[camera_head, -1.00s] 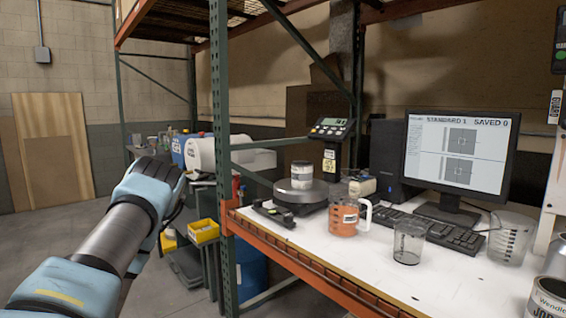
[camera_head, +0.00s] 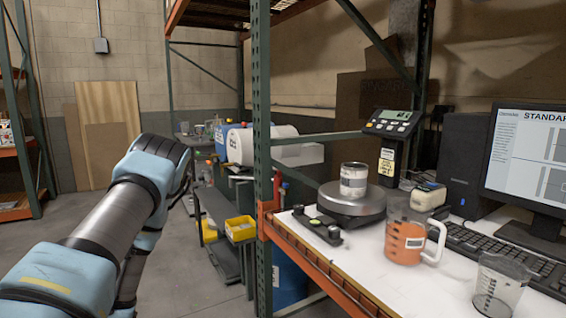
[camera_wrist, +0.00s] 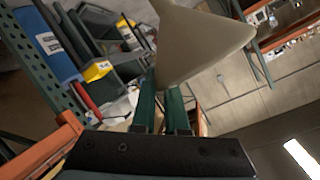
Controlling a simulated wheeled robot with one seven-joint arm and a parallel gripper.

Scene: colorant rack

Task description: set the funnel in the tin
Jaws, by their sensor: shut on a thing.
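In the wrist view a pale, translucent funnel (camera_wrist: 205,42) is held between the two green fingers of my gripper (camera_wrist: 162,88). Its wide cone is above and to the right of the fingertips. In the head view my arm's blue wrist hides the gripper, and I cannot see the funnel there. A small grey tin (camera_head: 354,181) with a white label stands upright on the round scale pan (camera_head: 352,205), on the bench to the right of my arm. My arm is well apart from the tin.
A green rack post (camera_head: 262,130) stands between my arm and the bench (camera_head: 350,262). A measuring jug of orange liquid (camera_head: 404,249), a clear cup (camera_head: 497,284) and a keyboard (camera_head: 480,245) are right of the scale. A yellow bin (camera_head: 241,229) sits below. The left floor is clear.

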